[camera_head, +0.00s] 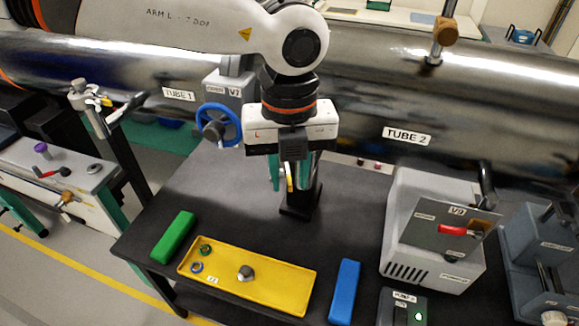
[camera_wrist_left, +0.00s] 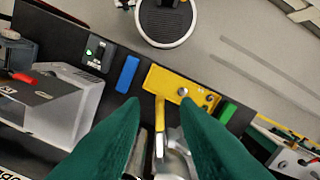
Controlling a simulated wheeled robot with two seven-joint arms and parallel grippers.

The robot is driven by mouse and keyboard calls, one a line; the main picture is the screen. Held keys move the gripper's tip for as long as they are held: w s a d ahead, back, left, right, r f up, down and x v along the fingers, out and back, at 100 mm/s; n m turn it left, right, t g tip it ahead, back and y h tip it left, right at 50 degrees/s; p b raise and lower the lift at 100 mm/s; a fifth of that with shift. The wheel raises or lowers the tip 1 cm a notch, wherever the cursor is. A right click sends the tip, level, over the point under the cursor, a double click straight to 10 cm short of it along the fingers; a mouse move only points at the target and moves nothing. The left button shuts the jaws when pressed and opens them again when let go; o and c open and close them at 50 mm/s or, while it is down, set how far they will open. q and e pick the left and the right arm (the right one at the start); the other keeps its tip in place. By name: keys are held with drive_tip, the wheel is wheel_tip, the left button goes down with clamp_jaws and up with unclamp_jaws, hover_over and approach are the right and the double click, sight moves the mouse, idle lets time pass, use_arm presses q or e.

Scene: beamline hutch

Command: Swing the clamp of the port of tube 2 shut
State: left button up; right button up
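Tube 2 (camera_head: 408,134), a large shiny metal pipe with a label, runs across the back of the head view. A yellow clamp handle (camera_head: 290,179) shows below my left gripper (camera_head: 283,184), by a metal port (camera_head: 316,168) that the hand partly hides. In the left wrist view the yellow handle (camera_wrist_left: 160,118) lies in the gap between the green fingers of my left gripper (camera_wrist_left: 160,105), with room on both sides. The metal port (camera_wrist_left: 172,160) is below it, partly hidden by the fingers. The left gripper is open. My right gripper is not in view.
On the dark table (camera_head: 345,225) are a yellow tray (camera_head: 225,278) with small parts, a green block (camera_head: 174,237), a blue block (camera_head: 344,292) and a grey box (camera_head: 432,262) with a red handle. A blue handwheel (camera_head: 218,125) stands left of the gripper.

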use_arm(q)
clamp_jaws()
drive_tip(key=shift+d, duration=0.1)
drive_tip(key=w+d+n+b, duration=0.7)
drive_tip(key=d+n+b, duration=0.1)
drive_tip(key=n, duration=0.5)
drive_tip(key=shift+w+d+b, duration=0.3)
drive_tip(key=shift+w+d, duration=0.05)
drive_tip(key=shift+d, duration=0.55)
drive_tip(key=shift+r, duration=0.15)
